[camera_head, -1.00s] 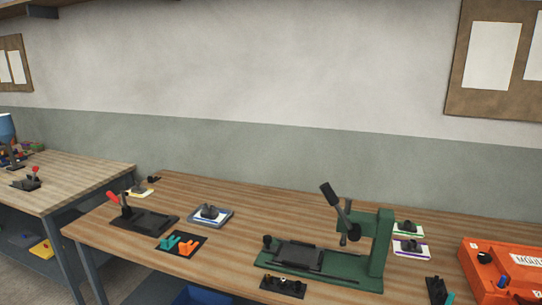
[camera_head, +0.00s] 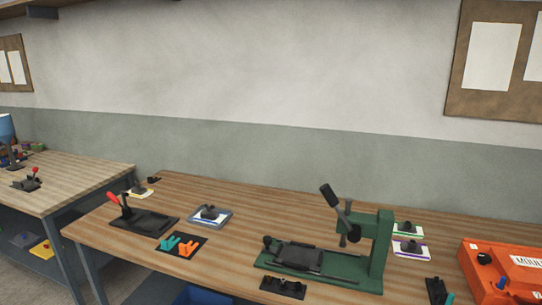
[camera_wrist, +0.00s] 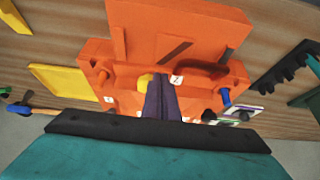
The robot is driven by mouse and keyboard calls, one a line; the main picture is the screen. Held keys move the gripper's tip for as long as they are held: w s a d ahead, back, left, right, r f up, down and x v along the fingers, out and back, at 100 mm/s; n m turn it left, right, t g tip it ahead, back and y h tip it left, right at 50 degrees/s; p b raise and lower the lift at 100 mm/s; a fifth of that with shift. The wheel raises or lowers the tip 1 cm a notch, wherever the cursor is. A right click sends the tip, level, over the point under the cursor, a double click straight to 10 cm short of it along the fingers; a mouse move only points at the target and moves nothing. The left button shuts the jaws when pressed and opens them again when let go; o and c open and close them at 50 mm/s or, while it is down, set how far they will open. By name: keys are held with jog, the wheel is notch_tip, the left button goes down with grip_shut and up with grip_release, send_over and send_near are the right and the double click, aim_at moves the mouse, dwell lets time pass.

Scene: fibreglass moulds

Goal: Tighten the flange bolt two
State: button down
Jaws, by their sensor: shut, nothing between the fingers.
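The orange mould (camera_wrist: 180,25) fills the upper middle of the wrist view, and its corner shows at the right edge of the head view (camera_head: 510,262). A white label marked 2 (camera_wrist: 177,79) is on its near side. My gripper (camera_wrist: 161,82) is shut, its dark fingers pointing at the mould beside this label. A yellow rounded part (camera_wrist: 146,79) shows just left of the fingertips. A blue bolt (camera_wrist: 224,97) stands at the right of the mould. The fingers hide what lies directly behind them. I cannot tell which part is flange bolt two, or whether the fingertips touch the mould.
A yellow tray (camera_wrist: 62,80) and a blue-headed tool (camera_wrist: 20,108) lie left of the mould in the wrist view. A green press (camera_head: 375,250) stands on the bench in the head view, with small fixtures to its left. A bare strip of bench (camera_head: 280,212) lies behind them.

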notch_tip(320, 180, up, 6)
jog(key=p, duration=0.2)
jog(key=shift+f+p, duration=0.25)
jog(key=shift+p, duration=0.05)
jog(key=shift+s+d+r+b, duration=0.15)
jog(key=shift+d+b, duration=0.3)
jog(key=shift+d, duration=0.15)
jog(key=shift+s+d+r+b, duration=0.1)
jog(key=shift+d+r+b, duration=0.05)
jog(key=shift+d+b, duration=0.35)
jog(key=shift+s+d+r+b, duration=0.15)
jog(key=shift+d+b, duration=0.25)
jog(key=shift+d, duration=0.25)
jog(key=shift+f+b, duration=1.65)
jog(key=shift+f, duration=1.85)
jog(key=shift+w, duration=0.25)
